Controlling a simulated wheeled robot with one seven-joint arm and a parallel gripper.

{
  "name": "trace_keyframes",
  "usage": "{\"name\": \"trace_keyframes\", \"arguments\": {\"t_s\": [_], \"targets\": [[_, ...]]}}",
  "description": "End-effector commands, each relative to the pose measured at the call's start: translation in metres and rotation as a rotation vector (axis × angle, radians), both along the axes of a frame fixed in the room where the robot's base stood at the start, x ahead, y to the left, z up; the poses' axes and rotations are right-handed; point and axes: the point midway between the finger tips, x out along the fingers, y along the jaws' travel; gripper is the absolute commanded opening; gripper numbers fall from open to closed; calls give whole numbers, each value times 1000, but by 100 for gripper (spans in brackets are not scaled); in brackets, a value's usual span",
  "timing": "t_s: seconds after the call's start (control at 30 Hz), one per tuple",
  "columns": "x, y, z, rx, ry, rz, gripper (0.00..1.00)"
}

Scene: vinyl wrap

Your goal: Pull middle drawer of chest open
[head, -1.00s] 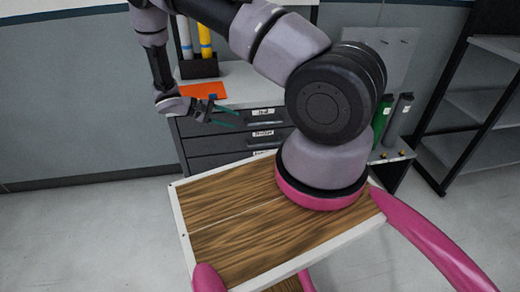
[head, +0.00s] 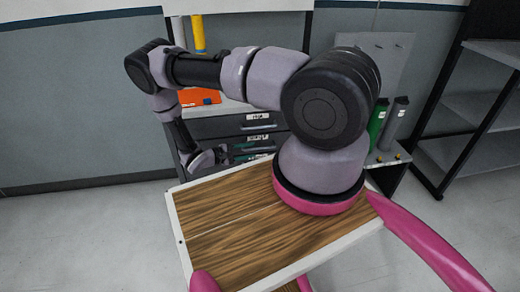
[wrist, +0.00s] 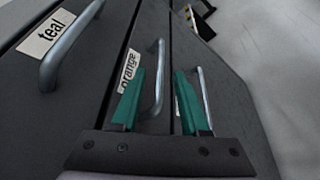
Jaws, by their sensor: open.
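The dark grey chest (head: 205,129) stands behind the wooden deck, its drawers looking shut. In the wrist view, the middle drawer's curved handle (wrist: 159,75) stands beside a label reading "orange" (wrist: 127,72). My gripper (wrist: 160,85) is open, with one teal finger on each side of this handle. I cannot tell whether either finger touches it. The top drawer's handle (wrist: 67,50), by the "teal" label (wrist: 47,32), is to the left; the lower drawer's handle (wrist: 203,97) is just right of the right finger. In the head view my gripper (head: 242,153) is low at the chest front, partly hard to make out.
An orange sheet (head: 198,96) and a yellow tube (head: 198,34) are on the chest top. Green (head: 378,122) and grey (head: 396,120) cylinders stand to the right. A dark shelf rack (head: 470,120) is at far right. Floor left of the chest is clear.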

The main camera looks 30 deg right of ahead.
Motion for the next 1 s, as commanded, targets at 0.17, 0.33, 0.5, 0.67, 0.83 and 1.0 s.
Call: {"name": "trace_keyframes", "arguments": {"t_s": [0.17, 0.33, 0.5, 0.67, 0.83, 1.0], "targets": [[1, -32, -7, 0, 0, -2, 45], [3, -49, -10, 0, -1, -1, 45], [3, -54, -12, 0, -2, 0, 45], [3, -54, -12, 0, -1, 0, 45], [3, -54, -12, 0, -1, 0, 0], [3, -54, -12, 0, -1, 0, 0]]}}
